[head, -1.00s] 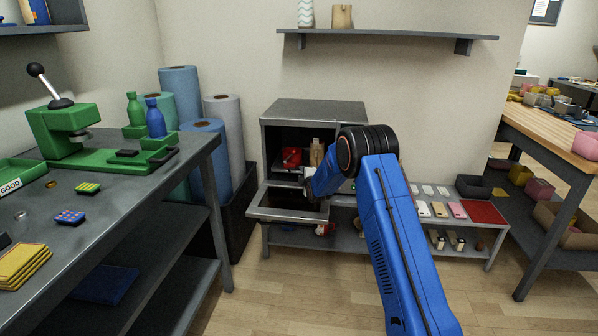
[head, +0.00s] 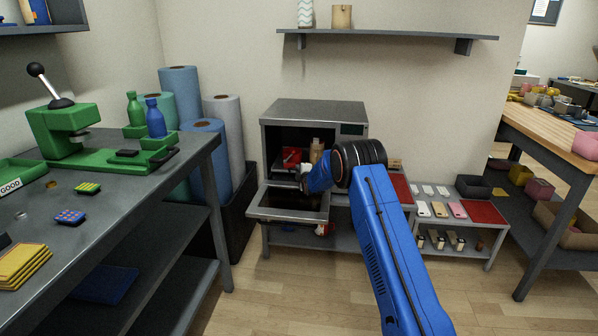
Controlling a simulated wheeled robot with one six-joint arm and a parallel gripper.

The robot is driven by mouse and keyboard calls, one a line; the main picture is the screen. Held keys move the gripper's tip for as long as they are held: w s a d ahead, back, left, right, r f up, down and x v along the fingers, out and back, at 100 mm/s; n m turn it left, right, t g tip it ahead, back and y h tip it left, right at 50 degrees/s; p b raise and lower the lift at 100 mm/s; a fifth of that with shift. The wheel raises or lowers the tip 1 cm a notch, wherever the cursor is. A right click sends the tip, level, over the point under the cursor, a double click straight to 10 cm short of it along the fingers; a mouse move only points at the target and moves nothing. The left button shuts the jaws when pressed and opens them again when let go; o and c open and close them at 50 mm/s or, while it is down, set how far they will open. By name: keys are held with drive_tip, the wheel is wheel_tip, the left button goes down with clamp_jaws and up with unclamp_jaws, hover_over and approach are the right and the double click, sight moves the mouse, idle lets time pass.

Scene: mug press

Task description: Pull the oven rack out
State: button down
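The grey oven (head: 315,110) stands on a low shelf unit by the back wall. Its door (head: 262,213) is folded down open at the front. Inside the dark opening I see a red mug-like thing (head: 291,157) and a tan bottle-like thing (head: 317,150). The oven rack itself is hard to make out; the things inside and my arm cover most of its place. My gripper (head: 303,180) is at the oven's mouth, above the open door. It is small and dark here, and I cannot tell whether its fingers are open or touch the rack.
The low shelf unit beside the oven holds several phone-like cases and a red mat (head: 482,212). A steel table (head: 150,180) with a green press (head: 65,130) stands at left, with tall rolls (head: 228,130) behind it. The floor in front of the oven is clear.

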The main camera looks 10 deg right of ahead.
drive_tip(key=shift+s+a, duration=0.7)
drive_tip(key=shift+s, duration=1.5)
drive_tip(key=shift+s+a, duration=0.75)
drive_tip(key=shift+s, duration=1.4)
drive_tip(key=shift+s+a, duration=0.7)
drive_tip(key=shift+s, duration=1.5)
drive_tip(key=c, duration=1.8)
unclamp_jaws()
drive_tip(key=shift+c, duration=0.2)
drive_tip(key=v, duration=1.7)
drive_tip(key=shift+s, duration=0.2)
